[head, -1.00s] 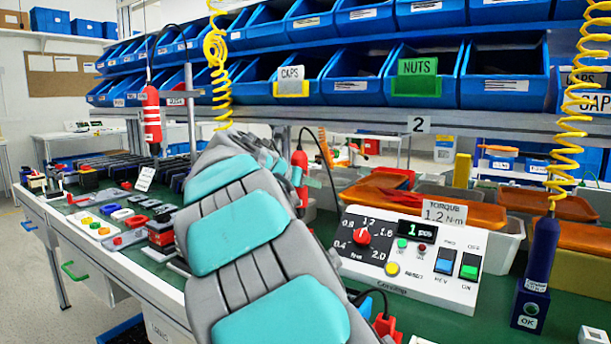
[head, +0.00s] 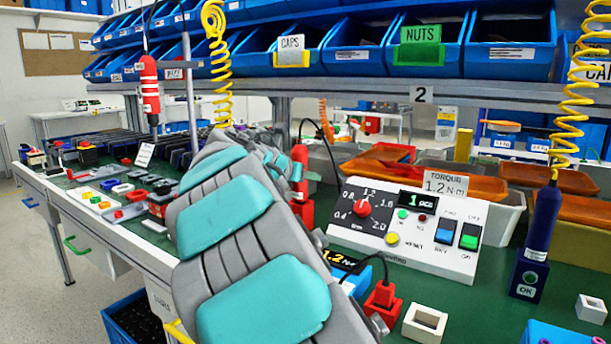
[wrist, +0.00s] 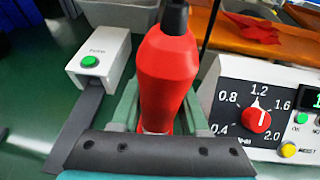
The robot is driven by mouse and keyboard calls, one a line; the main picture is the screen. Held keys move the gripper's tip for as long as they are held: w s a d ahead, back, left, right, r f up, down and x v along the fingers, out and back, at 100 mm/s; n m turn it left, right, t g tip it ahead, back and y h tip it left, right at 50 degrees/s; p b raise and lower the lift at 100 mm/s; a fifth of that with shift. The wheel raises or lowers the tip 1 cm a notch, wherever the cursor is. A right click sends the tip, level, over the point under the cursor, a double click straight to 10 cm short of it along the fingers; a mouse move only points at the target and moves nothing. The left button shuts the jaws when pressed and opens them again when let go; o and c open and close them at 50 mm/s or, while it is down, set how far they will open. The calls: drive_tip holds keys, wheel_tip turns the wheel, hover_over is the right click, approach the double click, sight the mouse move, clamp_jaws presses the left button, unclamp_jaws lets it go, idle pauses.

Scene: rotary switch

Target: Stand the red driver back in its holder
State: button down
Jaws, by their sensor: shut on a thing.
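The red driver (head: 299,168) stands roughly upright, its dark top and cable upward, just left of the control box. My gripper (head: 288,172) is shut on it, with my arm reaching from the lower middle. In the wrist view the red driver (wrist: 167,80) sits between the two greenish fingers of my gripper (wrist: 160,112); its lower end is hidden. A red block (head: 305,212), perhaps the holder, shows directly below the driver, partly hidden by my arm. I cannot tell whether the driver's tip is inside it.
A control box (head: 405,225) with a red dial stands close on the right. A red cabled block (head: 381,300) and a white square piece (head: 425,323) lie in front. A blue driver (head: 543,225) stands at right. Another red driver (head: 149,90) hangs at left. Blue bins line the back.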

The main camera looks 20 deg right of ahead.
drive_tip(key=shift+f+p, duration=0.45)
drive_tip(key=shift+p, duration=0.45)
idle(0.7)
drive_tip(key=shift+c, duration=1.6)
unclamp_jaws()
drive_tip(key=v, duration=0.7)
drive_tip(key=shift+s+a+r, duration=0.15)
drive_tip(key=shift+s+a, duration=0.05)
drive_tip(key=shift+a, duration=0.15)
